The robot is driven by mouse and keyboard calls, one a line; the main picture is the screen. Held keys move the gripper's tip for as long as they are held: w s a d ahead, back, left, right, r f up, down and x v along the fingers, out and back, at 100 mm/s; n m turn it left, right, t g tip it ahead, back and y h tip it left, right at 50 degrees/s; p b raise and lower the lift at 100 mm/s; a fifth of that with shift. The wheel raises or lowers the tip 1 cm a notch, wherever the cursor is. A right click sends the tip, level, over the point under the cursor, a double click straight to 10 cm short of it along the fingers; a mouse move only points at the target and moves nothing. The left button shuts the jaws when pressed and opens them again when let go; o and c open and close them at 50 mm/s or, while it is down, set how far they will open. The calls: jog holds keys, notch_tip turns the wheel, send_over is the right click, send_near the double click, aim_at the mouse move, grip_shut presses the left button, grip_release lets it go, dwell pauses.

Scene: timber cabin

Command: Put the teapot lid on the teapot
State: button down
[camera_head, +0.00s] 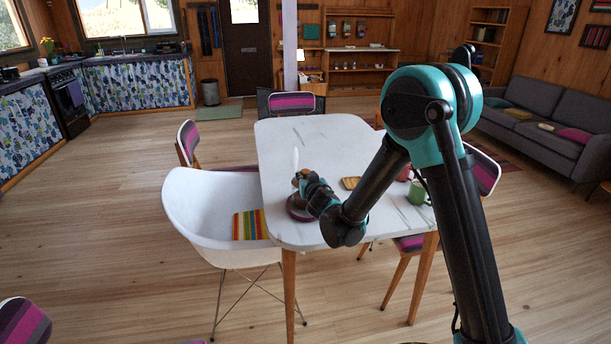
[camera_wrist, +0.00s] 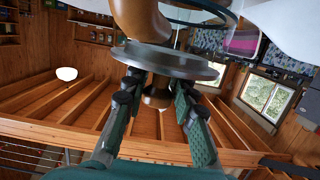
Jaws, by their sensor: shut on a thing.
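My gripper (camera_wrist: 157,92) is shut on the teapot lid (camera_wrist: 170,62), a grey disc with a brown knob between the two fingers in the wrist view. A rounded brown thing (camera_wrist: 143,18) lies just beyond the disc; I cannot tell whether it is part of the teapot or whether they touch. In the head view my gripper (camera_head: 304,183) is over the table's left front part, above a dark red round thing (camera_head: 297,212). My arm and gripper hide much there, so the teapot is not clearly seen.
The white marble-look table (camera_head: 330,137) also bears a small wooden tray (camera_head: 350,183), a green mug (camera_head: 419,194) and a red mug (camera_head: 404,173) to the right. A thin white upright thing (camera_head: 295,158) shows behind my gripper. A white chair (camera_head: 205,205) stands close at left.

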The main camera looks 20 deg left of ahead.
jog(key=shift+f, duration=0.1)
jog(key=c, duration=1.1)
grip_release()
jog(key=shift+c, duration=0.2)
jog(key=shift+s, duration=0.1)
jog(key=v, duration=1.2)
